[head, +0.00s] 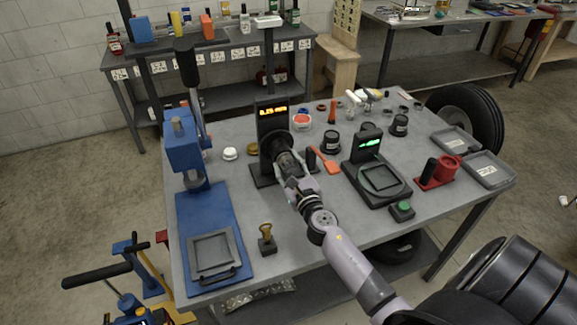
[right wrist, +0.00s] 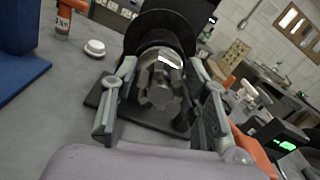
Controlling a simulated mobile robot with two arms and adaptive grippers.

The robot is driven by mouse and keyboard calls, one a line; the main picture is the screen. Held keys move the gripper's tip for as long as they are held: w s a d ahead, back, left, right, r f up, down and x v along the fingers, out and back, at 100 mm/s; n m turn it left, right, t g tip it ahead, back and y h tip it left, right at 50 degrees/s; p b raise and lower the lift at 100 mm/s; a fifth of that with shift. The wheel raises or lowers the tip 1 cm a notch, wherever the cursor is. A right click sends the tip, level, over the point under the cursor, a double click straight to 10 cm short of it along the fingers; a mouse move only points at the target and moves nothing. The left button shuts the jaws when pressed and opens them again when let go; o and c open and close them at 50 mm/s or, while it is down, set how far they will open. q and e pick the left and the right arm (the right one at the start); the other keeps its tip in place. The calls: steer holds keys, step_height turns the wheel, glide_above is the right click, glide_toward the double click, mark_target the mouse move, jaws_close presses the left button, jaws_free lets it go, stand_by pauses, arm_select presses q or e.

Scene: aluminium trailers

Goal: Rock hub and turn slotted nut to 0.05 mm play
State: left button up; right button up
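The hub (head: 274,146) sits on a dark stand whose display (head: 273,111) glows orange and seems to read 0.25 mm. In the right wrist view the silver slotted nut (right wrist: 160,80) faces me at the end of the dark hub (right wrist: 160,35). My right gripper (head: 290,165) is at the front of the hub. In the wrist view its fingers (right wrist: 162,105) stand open on either side of the nut, with gaps showing; contact on the far side is hidden. My left gripper is not in view.
A blue press (head: 185,150) stands left of the hub. An orange-handled tool (head: 325,162) lies close to its right, then a dark device with a green display (head: 368,144). A small brass-topped part (head: 266,236) stands in front. Bare tabletop lies around it.

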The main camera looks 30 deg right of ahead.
steer(key=c, duration=0.7)
steer(key=shift+o, duration=0.2)
steer(key=shift+m, duration=0.3)
steer(key=m+b, duration=0.1)
steer(key=m, duration=0.4)
steer(key=m+b, duration=0.1)
steer(key=m, duration=0.4)
steer(key=shift+d+m, duration=0.1)
steer(key=shift+m, duration=0.3)
steer(key=m, duration=1.2)
steer(key=shift+f, duration=0.1)
steer(key=shift+m, duration=0.3)
